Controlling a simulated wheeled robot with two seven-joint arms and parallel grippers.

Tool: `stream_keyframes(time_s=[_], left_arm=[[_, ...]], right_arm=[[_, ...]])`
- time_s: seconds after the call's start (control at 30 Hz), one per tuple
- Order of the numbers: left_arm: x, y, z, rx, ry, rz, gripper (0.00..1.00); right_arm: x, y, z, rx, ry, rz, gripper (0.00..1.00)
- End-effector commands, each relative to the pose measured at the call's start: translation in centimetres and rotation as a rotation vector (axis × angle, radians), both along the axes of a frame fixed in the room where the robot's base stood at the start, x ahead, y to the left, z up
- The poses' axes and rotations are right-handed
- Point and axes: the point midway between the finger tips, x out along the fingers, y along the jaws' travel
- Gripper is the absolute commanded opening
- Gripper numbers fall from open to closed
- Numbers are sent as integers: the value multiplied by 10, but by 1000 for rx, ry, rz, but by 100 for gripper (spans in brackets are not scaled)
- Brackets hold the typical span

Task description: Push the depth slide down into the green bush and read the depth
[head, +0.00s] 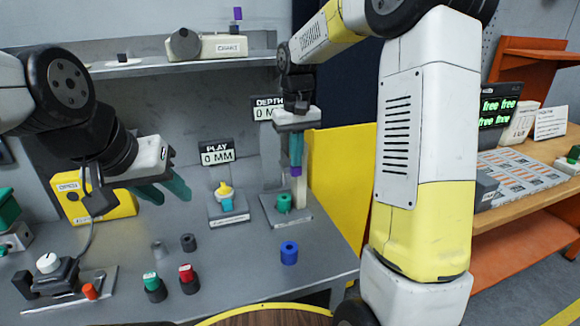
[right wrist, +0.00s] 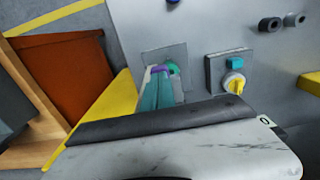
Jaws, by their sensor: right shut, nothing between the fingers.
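The depth gauge stands at the back right of the bench, with a pale post (head: 301,188) on a grey base plate (head: 298,215). The green bush (head: 284,203) sits on that plate; it also shows in the right wrist view (right wrist: 174,69). The purple depth slide (head: 296,171) is just under my right gripper (head: 296,158), whose teal fingers are shut and point down. Purple also shows by the fingertips in the right wrist view (right wrist: 160,69); contact is unclear. The DEPTH display (head: 267,114) reads 0 MM. My left gripper (head: 165,190) is open and empty above the bench.
The PLAY display (head: 216,158) reads 0 MM behind a yellow and blue fixture (head: 226,195). A blue bush (head: 289,252), a black bush (head: 188,242) and red- and green-topped pieces stand on the bench. A yellow panel (head: 335,185) stands right of the gauge.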

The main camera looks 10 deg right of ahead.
Motion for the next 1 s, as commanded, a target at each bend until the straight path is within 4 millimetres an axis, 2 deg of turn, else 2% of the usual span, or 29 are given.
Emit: stream_keyframes(time_s=[1.0], left_arm=[[0,0,0,0,0,0,36]], right_arm=[[0,0,-26,0,1,0,0]])
